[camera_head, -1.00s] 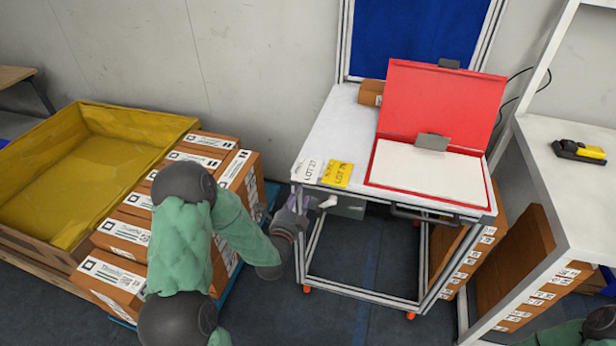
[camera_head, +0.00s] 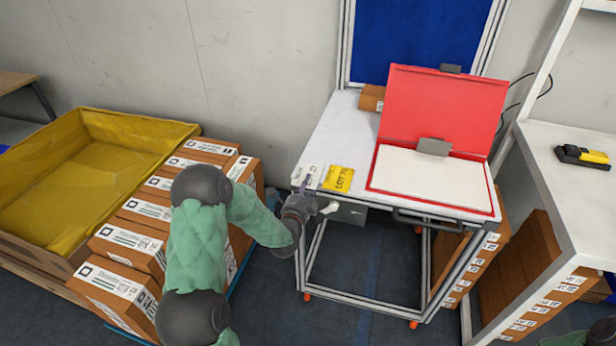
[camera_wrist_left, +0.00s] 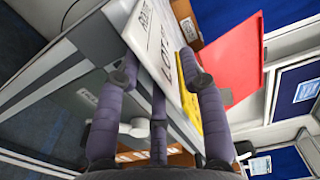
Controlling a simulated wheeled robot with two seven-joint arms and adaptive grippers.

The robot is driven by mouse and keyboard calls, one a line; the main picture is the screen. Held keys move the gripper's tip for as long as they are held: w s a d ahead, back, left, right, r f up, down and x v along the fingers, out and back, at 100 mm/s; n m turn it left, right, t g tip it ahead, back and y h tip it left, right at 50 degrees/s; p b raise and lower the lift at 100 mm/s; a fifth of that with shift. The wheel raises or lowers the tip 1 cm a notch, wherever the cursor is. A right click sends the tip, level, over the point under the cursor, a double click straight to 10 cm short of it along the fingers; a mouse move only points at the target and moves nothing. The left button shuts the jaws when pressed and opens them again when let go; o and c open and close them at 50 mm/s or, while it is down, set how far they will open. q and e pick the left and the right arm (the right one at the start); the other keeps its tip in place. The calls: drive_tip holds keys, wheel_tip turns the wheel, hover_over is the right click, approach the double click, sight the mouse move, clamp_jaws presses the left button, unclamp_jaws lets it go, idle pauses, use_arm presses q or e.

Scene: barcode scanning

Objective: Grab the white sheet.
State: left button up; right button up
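The white sheet (camera_head: 312,174), with black LOT lettering, lies at the front left corner of the white cart top. My left gripper (camera_head: 306,191) is at that corner and covers part of the sheet in the head view. In the left wrist view the white sheet (camera_wrist_left: 150,32) reaches in between the spread fingers of the left gripper (camera_wrist_left: 165,75). The fingers look open, with a gap on both sides of the sheet. Whether any finger touches it I cannot tell. My right gripper is out of view.
A yellow sheet (camera_head: 338,179) lies just right of the white one. A red case (camera_head: 440,110) stands open on the cart top (camera_head: 335,130). Boxes (camera_head: 118,290) and a yellow-lined crate (camera_head: 75,195) are at the left. A shelf (camera_head: 565,190) with a yellow-black device (camera_head: 582,157) is at the right.

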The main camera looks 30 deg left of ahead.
use_arm(q)
clamp_jaws()
